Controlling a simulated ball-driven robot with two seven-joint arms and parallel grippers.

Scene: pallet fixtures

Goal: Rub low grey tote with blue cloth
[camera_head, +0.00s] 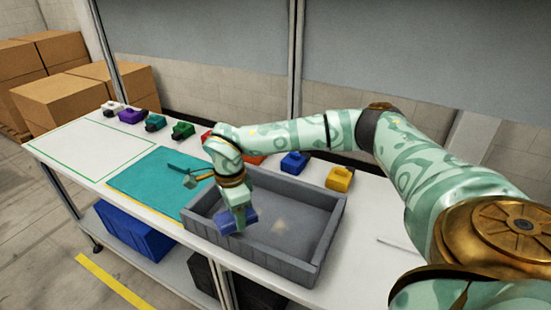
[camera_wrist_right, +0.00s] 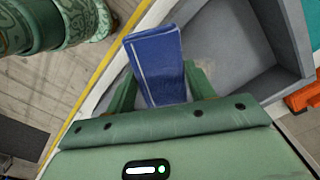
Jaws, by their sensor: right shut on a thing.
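The low grey tote (camera_head: 331,237) stands on the white table, open at the top; part of it also shows in the right wrist view (camera_wrist_right: 232,50). A pale smudge (camera_head: 281,225) shows on its floor. My right gripper (camera_head: 237,217) is over the left front part of the tote, pointing down. It is shut on the blue cloth (camera_head: 250,216), a folded block shape. In the right wrist view the cloth (camera_wrist_right: 155,60) sticks out between the two green fingers. I cannot tell whether the cloth touches the tote. My left gripper is not in view.
A teal mat (camera_head: 150,184) lies left of the tote with a small tool on it. Several coloured fixtures, including a yellow one (camera_head: 340,179) and a blue one (camera_head: 294,162), line the table's back edge. A blue crate (camera_head: 135,232) sits on the lower shelf.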

